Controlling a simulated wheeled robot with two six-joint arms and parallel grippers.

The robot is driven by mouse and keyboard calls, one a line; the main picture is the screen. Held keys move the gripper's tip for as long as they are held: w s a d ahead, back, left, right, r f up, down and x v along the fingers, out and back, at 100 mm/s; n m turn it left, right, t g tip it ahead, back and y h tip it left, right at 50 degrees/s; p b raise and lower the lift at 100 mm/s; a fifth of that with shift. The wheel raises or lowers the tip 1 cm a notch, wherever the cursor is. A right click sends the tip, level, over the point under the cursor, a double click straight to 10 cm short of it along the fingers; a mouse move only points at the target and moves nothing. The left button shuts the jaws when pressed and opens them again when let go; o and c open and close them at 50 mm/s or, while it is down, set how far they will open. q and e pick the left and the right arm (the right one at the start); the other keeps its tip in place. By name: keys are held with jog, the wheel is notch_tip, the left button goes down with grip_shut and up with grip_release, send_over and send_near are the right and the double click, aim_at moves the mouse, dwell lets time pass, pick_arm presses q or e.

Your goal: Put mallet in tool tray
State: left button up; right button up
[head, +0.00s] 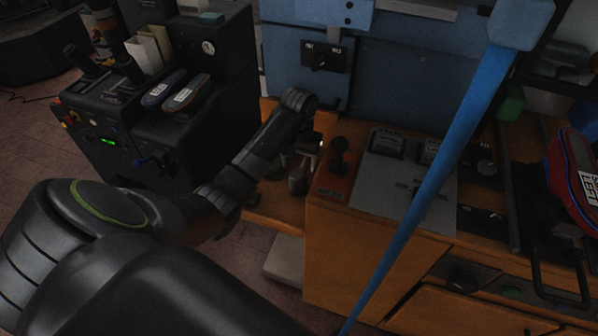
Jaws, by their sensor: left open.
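My left arm comes in from the lower left, and its forearm reaches up to the middle of the picture. My left gripper (299,178) is small and dark in this view, low beside the front left corner of the wooden bench, open, with nothing clearly between its fingers. I cannot make out a mallet for certain. A dark knobbed upright (338,148) stands on an orange-brown patch of the bench just right of the gripper; I cannot tell what it is. I cannot say for certain which container is the tool tray. My right gripper is not in view.
A grey panel (375,186) lies on the wooden bench (340,240). A blue bar (440,168) crosses diagonally in front of it. A red shoe (573,182) sits at the right edge. A black machine (190,138) with two shoe-shaped pieces stands at left. Blue machine housing closes the back.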

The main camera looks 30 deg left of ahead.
pick_arm(q)
notch_tip(320, 180, up, 5)
jog(key=shift+r+p, duration=0.15)
jog(key=shift+p, duration=0.7)
jog(key=shift+r+p, duration=0.4)
jog(key=shift+f, duration=0.1)
